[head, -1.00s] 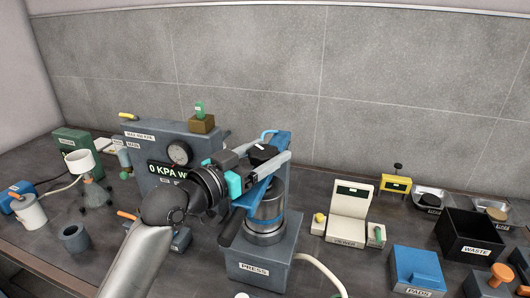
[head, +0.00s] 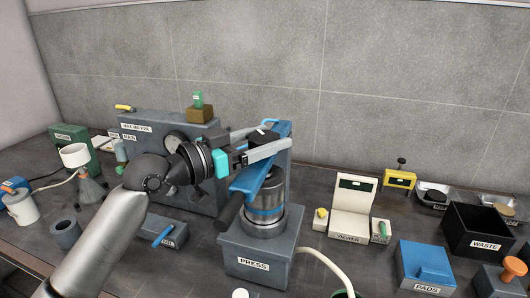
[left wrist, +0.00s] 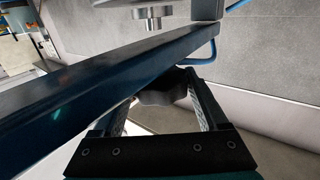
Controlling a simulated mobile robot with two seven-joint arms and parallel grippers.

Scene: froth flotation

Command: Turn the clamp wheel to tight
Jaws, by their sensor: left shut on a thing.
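The press (head: 255,250) stands in the middle of the bench with a steel cylinder (head: 265,213) on its base and a blue beam (head: 256,172) across its top. The clamp wheel (head: 262,138) is a dark piece above that beam, with a small white mark, mostly covered by my fingers. My left gripper (head: 264,145) reaches it from the left and is shut on it. In the left wrist view a dark rounded part (left wrist: 165,92) lies between the two fingers, beside the long blue beam (left wrist: 95,85). How far the wheel is turned cannot be read. My right gripper is out of view.
A grey panel box (head: 140,135) with a gauge stands behind my left arm. A pale hose (head: 325,260) runs from the press's right side. A viewer (head: 352,208), a blue pads box (head: 424,266) and a black waste bin (head: 484,225) stand at right.

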